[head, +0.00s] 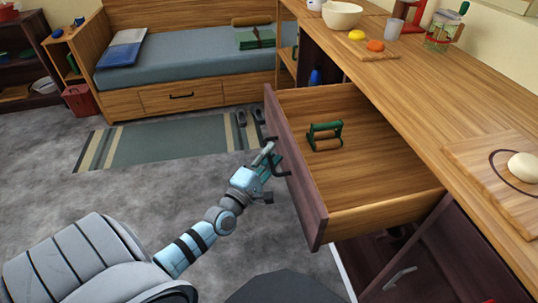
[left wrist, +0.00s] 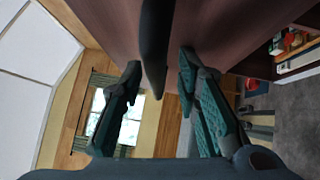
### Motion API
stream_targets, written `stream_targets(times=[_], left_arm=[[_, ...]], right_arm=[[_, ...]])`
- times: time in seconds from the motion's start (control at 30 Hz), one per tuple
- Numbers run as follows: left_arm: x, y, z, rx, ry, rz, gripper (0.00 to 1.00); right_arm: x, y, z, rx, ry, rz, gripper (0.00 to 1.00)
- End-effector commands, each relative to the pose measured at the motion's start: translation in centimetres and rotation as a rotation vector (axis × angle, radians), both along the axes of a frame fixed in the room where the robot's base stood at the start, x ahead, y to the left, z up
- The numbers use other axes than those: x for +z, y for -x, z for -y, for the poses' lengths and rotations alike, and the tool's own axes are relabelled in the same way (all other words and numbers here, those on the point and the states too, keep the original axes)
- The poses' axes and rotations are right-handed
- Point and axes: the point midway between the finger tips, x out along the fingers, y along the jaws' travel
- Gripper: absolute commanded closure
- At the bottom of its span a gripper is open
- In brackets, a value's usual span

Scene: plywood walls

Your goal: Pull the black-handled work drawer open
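The work drawer (head: 292,170) stands pulled well out from under the long wooden counter, with a dark front and a light wood inside. Its black handle (head: 283,173) is on the front's outer face and is partly hidden by my left gripper. My left gripper (head: 269,158) is at that handle. In the left wrist view, the dark handle bar (left wrist: 155,45) lies between the two fingers of my left gripper (left wrist: 158,80), with a gap on both sides. The fingers are apart. My right gripper is not in view.
A green-framed object with wooden rollers (head: 325,137) lies in the drawer. The counter (head: 420,95) holds a bowl (head: 341,15), a cutting board (head: 490,165) and a jar (head: 444,30). A lower cabinet front (head: 430,262) is below. Open floor (head: 120,190) lies left, with a striped rug (head: 170,143).

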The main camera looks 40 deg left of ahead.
Motion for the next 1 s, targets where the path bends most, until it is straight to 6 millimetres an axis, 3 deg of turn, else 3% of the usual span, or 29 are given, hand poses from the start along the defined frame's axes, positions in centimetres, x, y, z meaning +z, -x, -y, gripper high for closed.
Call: stream_targets(times=[0.27,0.6,0.7,1.0], left_arm=[[0.0,0.8,0.0,0.000,0.000,0.002,0.70],[-1.3,9.3,1.0,-0.001,0.000,-0.003,0.70],[-1.5,11.0,1.1,0.000,0.000,-0.001,0.70],[-1.5,11.9,1.2,-0.001,0.000,0.002,0.70]], right_arm=[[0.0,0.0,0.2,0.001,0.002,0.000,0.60],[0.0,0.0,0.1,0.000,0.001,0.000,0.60],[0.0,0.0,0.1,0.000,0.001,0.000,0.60],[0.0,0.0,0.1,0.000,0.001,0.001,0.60]])
